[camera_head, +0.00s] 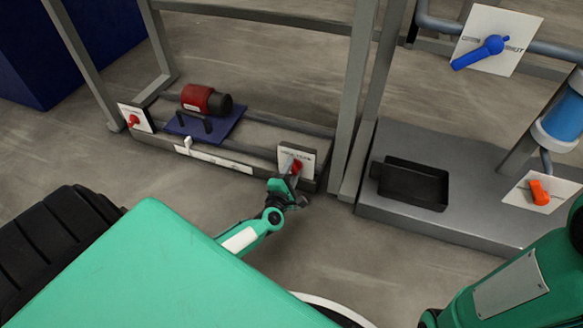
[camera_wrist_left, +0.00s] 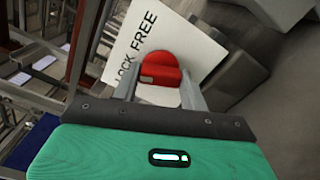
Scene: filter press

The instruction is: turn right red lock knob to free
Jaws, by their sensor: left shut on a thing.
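The right red lock knob (camera_head: 296,166) sits on a small white plate (camera_head: 306,155) at the right end of the low grey frame. In the left wrist view the knob (camera_wrist_left: 160,68) shows in front of the plate (camera_wrist_left: 170,38), which reads LOCK and FREE. My left gripper (camera_head: 292,178) is at the knob, with its fingers (camera_wrist_left: 160,88) on either side of it, shut on it. The knob's exact pointing direction is hard to tell. My right gripper is out of view; part of a green arm shows at the lower right.
A left red knob (camera_head: 133,119) is on another plate. A red motor (camera_head: 200,99) sits on a blue plate (camera_head: 228,127) between them. A grey platform (camera_head: 390,219) at right bears a black tray (camera_head: 412,186), an orange valve (camera_head: 539,192) and a blue handle (camera_head: 482,52) above.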

